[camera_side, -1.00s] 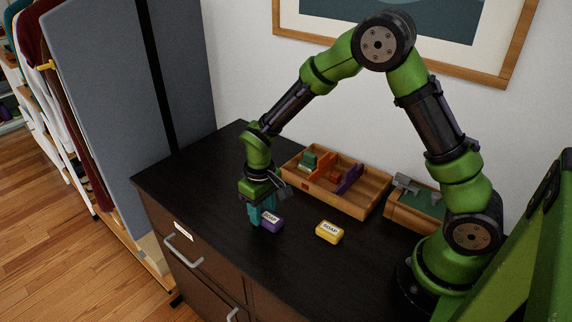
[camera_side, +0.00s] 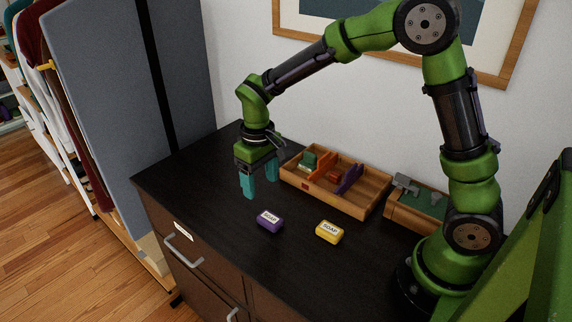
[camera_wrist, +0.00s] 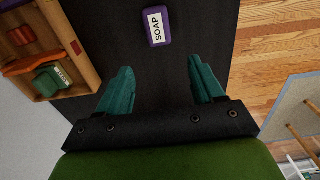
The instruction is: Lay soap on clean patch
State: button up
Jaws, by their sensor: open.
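A purple soap (camera_side: 269,222) with a white SOAP label lies on the dark dresser top. It also shows at the top of the wrist view (camera_wrist: 157,27). A yellow soap (camera_side: 329,231) with a like label lies to its right, apart from it. My gripper (camera_side: 260,185) has teal fingers and is open and empty, above the dresser behind and left of the purple soap. In the wrist view the open fingers (camera_wrist: 161,88) have only bare dark surface between them. I cannot make out a distinct clean patch on the dresser.
A wooden divided tray (camera_side: 368,196) holding several coloured blocks stands along the wall, close to my gripper's right. A smaller wooden box (camera_side: 408,216) with green inside is right of it. The dresser top (camera_side: 205,185) is free at left and front.

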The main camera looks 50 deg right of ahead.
jog(key=s+d+r+m+t+y, duration=0.1)
jog(key=s+r+t, duration=0.15)
jog(key=r, duration=0.35)
jog(key=s+d+r+m+t, duration=0.1)
jog(key=s+r, duration=0.3)
jog(key=r, duration=0.1)
jog(key=s+d+r+m+t+y, duration=0.1)
jog(key=s+r+m+t, duration=0.1)
jog(key=s, duration=0.8)
jog(key=shift+s+d+r+t, duration=0.2)
jog(key=shift+r+t, duration=0.4)
jog(key=shift+t, duration=0.25)
